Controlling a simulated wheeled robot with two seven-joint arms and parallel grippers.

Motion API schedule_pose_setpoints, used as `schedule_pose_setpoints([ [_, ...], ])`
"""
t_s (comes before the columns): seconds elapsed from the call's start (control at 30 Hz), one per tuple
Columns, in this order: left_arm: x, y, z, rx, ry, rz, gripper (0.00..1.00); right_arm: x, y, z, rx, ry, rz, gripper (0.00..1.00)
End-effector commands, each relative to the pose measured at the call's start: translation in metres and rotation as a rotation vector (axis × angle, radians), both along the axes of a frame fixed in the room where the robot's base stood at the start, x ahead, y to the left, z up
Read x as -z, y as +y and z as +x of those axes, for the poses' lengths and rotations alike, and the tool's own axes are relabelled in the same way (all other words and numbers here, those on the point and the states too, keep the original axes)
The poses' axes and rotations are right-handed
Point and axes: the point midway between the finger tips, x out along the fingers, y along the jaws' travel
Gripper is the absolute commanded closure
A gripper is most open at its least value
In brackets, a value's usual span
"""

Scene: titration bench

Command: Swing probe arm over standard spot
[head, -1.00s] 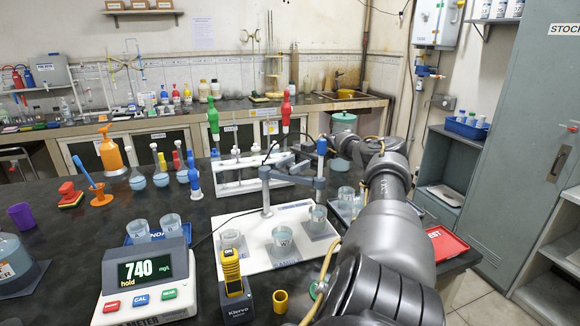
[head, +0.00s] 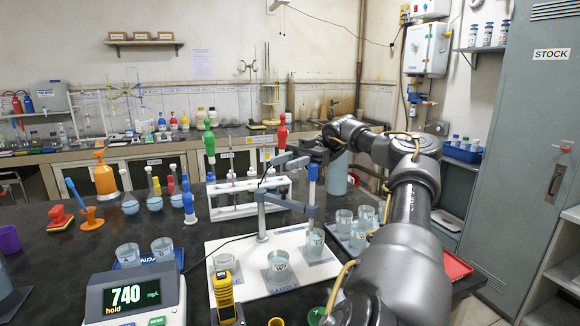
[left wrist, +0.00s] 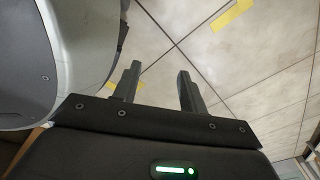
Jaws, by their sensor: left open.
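The probe arm (head: 285,201) is a grey jointed bar on a post that rises from a white board (head: 225,242). Its blue-topped probe (head: 312,173) hangs upright at the right end, above the right-hand beaker (head: 315,241). My left gripper (left wrist: 158,82) is open and empty over floor tiles.
A meter reading 740 (head: 130,295) and a yellow handheld device (head: 224,292) stand at the front. A white rack (head: 225,200) stands behind the board. Several beakers (head: 345,222) sit right of it, near my right arm. A red tray (head: 455,267) lies at the right edge.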

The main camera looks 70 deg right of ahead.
Motion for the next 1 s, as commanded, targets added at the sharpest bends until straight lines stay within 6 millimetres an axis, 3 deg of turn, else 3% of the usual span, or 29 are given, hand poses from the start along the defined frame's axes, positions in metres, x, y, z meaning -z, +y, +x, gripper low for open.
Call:
schedule_pose_setpoints([
  [0.33, -0.023, -0.035, 0.063, -0.012, -0.039, -0.036, 0.58, -0.023, 0.051, -0.028, -0.005, -0.009, 0.0, 0.59],
  [0.5, -0.042, -0.048, 0.086, -0.018, -0.055, -0.05, 0.58, -0.028, 0.06, -0.029, -0.005, -0.007, 0.005, 0.59],
  [0.73, -0.06, -0.055, 0.101, -0.022, -0.065, -0.058, 0.58, -0.032, 0.067, -0.035, -0.002, -0.002, 0.002, 0.59],
  [1.0, -0.064, -0.057, 0.104, -0.023, -0.066, -0.061, 0.58, -0.034, 0.068, -0.035, -0.002, 0.003, 0.002, 0.59],
])
